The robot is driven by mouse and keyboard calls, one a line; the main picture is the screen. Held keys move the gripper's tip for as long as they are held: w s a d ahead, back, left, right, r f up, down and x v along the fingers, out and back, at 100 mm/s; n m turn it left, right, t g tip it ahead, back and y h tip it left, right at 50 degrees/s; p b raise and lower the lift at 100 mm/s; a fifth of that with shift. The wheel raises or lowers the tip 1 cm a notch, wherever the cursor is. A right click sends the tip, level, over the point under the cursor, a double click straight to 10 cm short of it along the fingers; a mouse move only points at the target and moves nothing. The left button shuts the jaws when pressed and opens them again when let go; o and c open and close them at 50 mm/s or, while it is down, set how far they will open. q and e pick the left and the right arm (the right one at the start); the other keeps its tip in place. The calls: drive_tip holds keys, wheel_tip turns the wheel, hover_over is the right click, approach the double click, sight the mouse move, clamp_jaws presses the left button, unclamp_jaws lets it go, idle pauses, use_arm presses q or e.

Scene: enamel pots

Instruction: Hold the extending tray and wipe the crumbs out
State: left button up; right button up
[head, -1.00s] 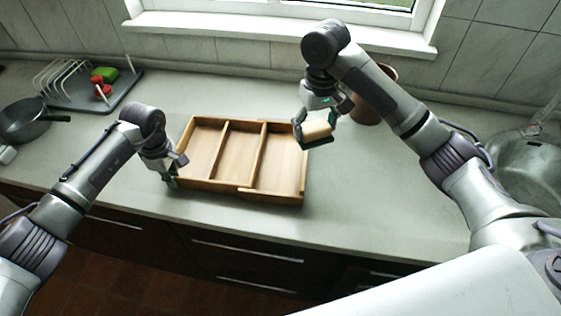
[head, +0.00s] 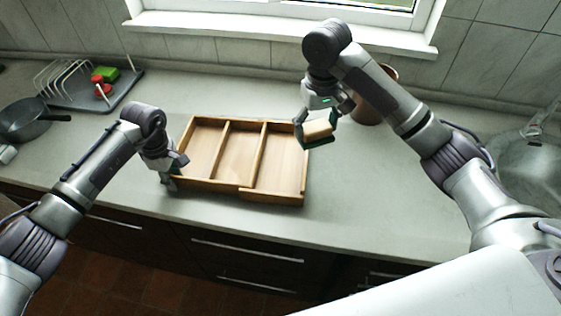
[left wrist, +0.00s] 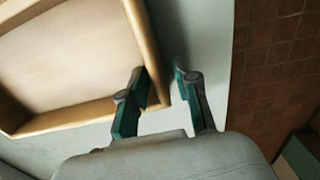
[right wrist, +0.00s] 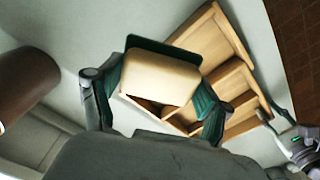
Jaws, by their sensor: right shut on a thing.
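The wooden extending tray (head: 211,184) lies on the counter with three compartments side by side. I can make out no crumbs in it. My left gripper (head: 176,173) is at the tray's front left corner. In the left wrist view its fingers (left wrist: 160,74) stand apart on either side of the tray's wall, one inside and one outside, with a gap showing. My right gripper (head: 315,140) is shut on a beige sponge (head: 318,129), held above the counter by the tray's back right corner. The sponge also shows in the right wrist view (right wrist: 160,76), hiding part of the tray.
A brown pot (head: 377,100) stands behind my right gripper. A dish rack (head: 75,80) with red and green items and a dark pan (head: 25,120) are at the left. The counter right of the tray is clear.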

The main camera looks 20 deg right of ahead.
use_arm(q)
drive_tip(key=shift+r+p, duration=1.7)
drive_tip(key=shift+r, duration=1.85)
use_arm(e)
drive_tip(key=shift+r, duration=1.7)
use_arm(q)
drive_tip(key=o, duration=0.6)
drive_tip(key=shift+c, duration=0.2)
use_arm(e)
wheel_tip(320, 180, up, 2)
drive_tip(key=shift+r+p, duration=0.25)
drive_tip(key=shift+p, duration=1)
use_arm(q)
wheel_tip(320, 180, up, 18)
drive_tip(key=shift+f, duration=0.1)
use_arm(e)
drive_tip(key=shift+f, duration=0.1)
